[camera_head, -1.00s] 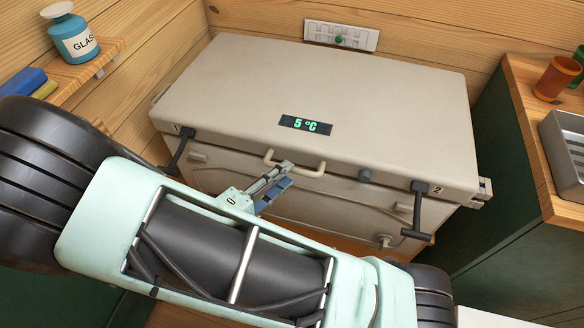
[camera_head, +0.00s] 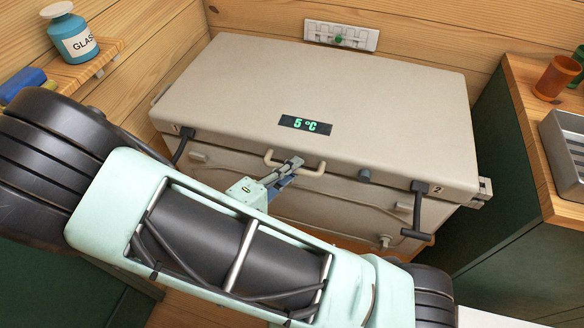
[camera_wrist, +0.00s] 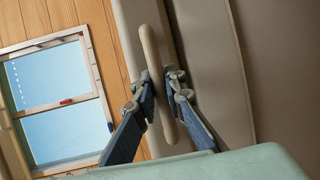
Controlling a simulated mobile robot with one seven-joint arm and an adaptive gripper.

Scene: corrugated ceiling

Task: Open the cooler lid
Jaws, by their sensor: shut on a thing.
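The beige cooler (camera_head: 250,205) stands against the wooden wall, and its lid (camera_head: 370,95) lies down flat on the body. A tan loop handle (camera_head: 314,172) sticks out from the lid's front edge. My gripper (camera_head: 290,168) is at the handle's middle in the head view. In the wrist view my gripper (camera_wrist: 160,92) has one finger on each side of the handle bar (camera_wrist: 152,55), shut on it. Dark T-shaped latches hang at the front, one at the left (camera_head: 182,145) and one at the right (camera_head: 418,210). My arm hides part of the cooler's lower left front.
A shelf (camera_head: 105,60) with a blue bottle (camera_head: 74,38) is at the left. A wooden counter (camera_head: 530,110) with an orange cup (camera_head: 556,78) and a grey tray (camera_head: 565,150) is at the right. The lid's top is bare apart from the 5 °C display (camera_head: 305,125).

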